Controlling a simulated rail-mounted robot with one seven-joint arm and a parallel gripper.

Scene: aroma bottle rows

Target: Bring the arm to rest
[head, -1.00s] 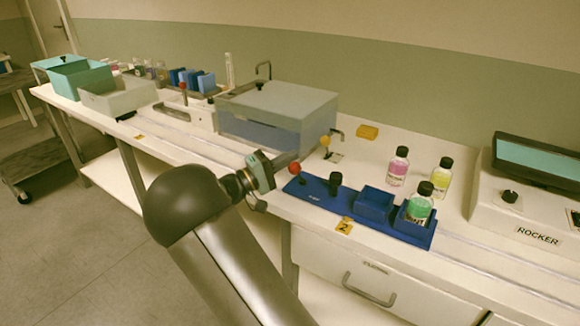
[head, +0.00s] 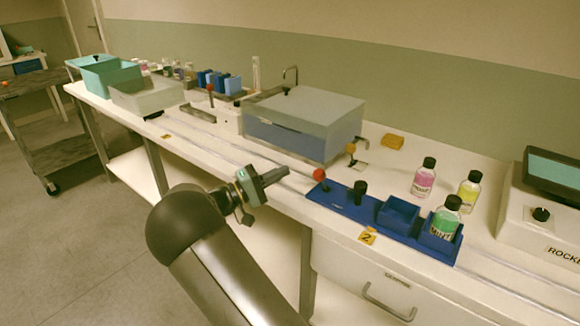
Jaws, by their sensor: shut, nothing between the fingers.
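My arm reaches up from the bottom of the head view, and my gripper (head: 278,176) is at its end, in front of the bench edge. Its fingers are shut with nothing between them. It points to the right, left of the blue bottle rack (head: 345,205), and appears clear of it. A bottle with green liquid (head: 444,222) stands in the rack's right compartment. The compartment beside it looks empty. A pink bottle (head: 424,180) and a yellow bottle (head: 468,192) stand on the bench behind the rack.
A grey lidded bath (head: 305,120) stands behind my gripper. The rocker (head: 545,225) is at the right edge. Teal (head: 110,75) and grey bins and more bottles fill the bench's far left. A cart (head: 55,130) stands on the left. The floor at left is mostly open.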

